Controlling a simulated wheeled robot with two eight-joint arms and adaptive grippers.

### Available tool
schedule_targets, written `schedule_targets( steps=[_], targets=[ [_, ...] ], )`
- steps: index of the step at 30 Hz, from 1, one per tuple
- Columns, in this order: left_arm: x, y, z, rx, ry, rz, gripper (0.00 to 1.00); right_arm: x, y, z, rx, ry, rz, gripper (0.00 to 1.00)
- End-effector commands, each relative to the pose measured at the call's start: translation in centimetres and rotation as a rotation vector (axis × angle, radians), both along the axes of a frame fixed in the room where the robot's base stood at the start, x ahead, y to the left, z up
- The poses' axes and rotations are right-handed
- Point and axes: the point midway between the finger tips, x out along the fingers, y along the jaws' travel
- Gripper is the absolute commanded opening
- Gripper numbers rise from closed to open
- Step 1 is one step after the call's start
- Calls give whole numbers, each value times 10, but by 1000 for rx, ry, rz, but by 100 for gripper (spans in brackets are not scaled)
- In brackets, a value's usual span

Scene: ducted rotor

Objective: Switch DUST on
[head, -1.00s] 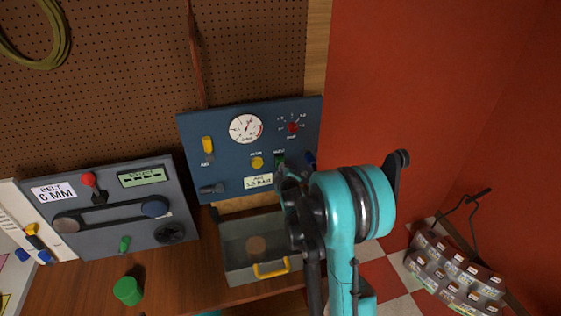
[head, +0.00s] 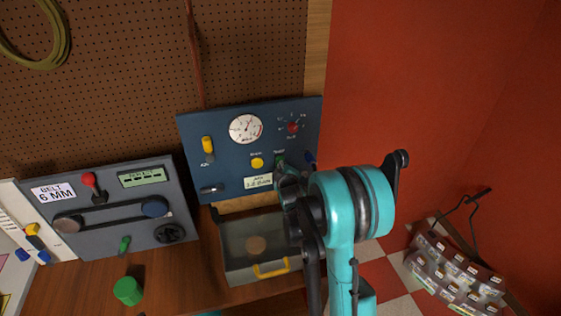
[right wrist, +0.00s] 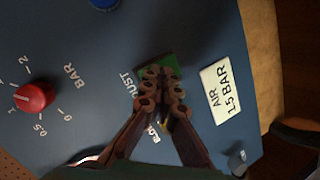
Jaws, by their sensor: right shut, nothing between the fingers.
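The green DUST switch (right wrist: 174,64) sits on the blue air panel (head: 228,135), beside its printed DUST label in the right wrist view. In the head view the green switch (head: 280,158) shows just above my right gripper. My right gripper (right wrist: 163,73) is shut and empty, with its fingertips over the switch and hiding part of it. I cannot tell whether they touch it, or which way the switch is set. My left gripper is not in view.
Near the switch are a yellow button (head: 257,162), a red BAR knob (right wrist: 34,97) and a blue knob (right wrist: 104,3). A gauge (head: 246,128) and a yellow lever (head: 207,145) are further left. An open grey drawer (head: 235,258) lies below the panel.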

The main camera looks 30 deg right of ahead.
Motion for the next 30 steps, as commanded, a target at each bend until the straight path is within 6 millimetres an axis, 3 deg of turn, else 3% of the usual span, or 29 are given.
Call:
schedule_targets(
  steps=[17, 30],
  targets=[
    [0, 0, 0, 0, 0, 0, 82, 2, 0, 1, 0, 0, 0, 0],
    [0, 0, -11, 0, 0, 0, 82, -13, 3, -7, 0, 0, 0, 0]
  ],
)
